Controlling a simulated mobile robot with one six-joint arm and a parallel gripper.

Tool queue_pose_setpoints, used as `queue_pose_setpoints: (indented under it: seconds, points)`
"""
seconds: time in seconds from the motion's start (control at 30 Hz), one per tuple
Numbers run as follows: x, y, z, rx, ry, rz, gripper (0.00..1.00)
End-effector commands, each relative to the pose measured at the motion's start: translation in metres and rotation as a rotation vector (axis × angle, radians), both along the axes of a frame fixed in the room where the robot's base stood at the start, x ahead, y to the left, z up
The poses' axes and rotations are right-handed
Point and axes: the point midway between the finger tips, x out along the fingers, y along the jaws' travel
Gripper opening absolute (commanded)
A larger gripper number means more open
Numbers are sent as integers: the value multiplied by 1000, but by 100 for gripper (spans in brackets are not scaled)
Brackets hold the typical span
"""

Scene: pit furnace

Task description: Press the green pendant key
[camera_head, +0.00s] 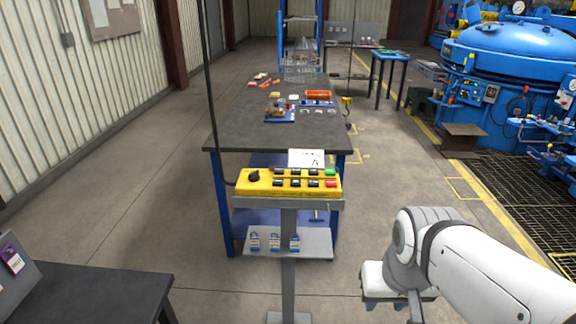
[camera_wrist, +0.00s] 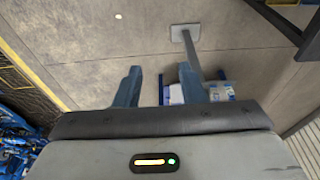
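The yellow pendant (camera_head: 289,191) lies on top of a grey stand in the middle of the head view, with a black knob on its left and rows of keys. The green key (camera_head: 330,172) is at its upper right end, just above a red key (camera_head: 331,184). My gripper (camera_head: 394,307) is to the right of the stand and lower in the picture, apart from it. In the wrist view its two blue-grey fingers (camera_wrist: 160,74) are spread with a gap between them, holding nothing. The pendant's keys cannot be made out in the wrist view.
A long dark table (camera_head: 240,133) stands behind the pendant, and another table (camera_head: 90,295) is front left.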

Motion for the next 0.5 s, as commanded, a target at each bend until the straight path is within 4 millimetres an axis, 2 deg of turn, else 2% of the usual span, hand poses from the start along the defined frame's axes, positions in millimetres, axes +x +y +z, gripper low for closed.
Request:
queue_pose_setpoints:
  seconds: [0.07, 0.43, 0.5]
  points:
    - [0, 0, 0, 0, 0, 0, 31]
    - [0, 0, 0, 0, 0, 0, 1]
    - [0, 0, 0, 0, 0, 0, 0]
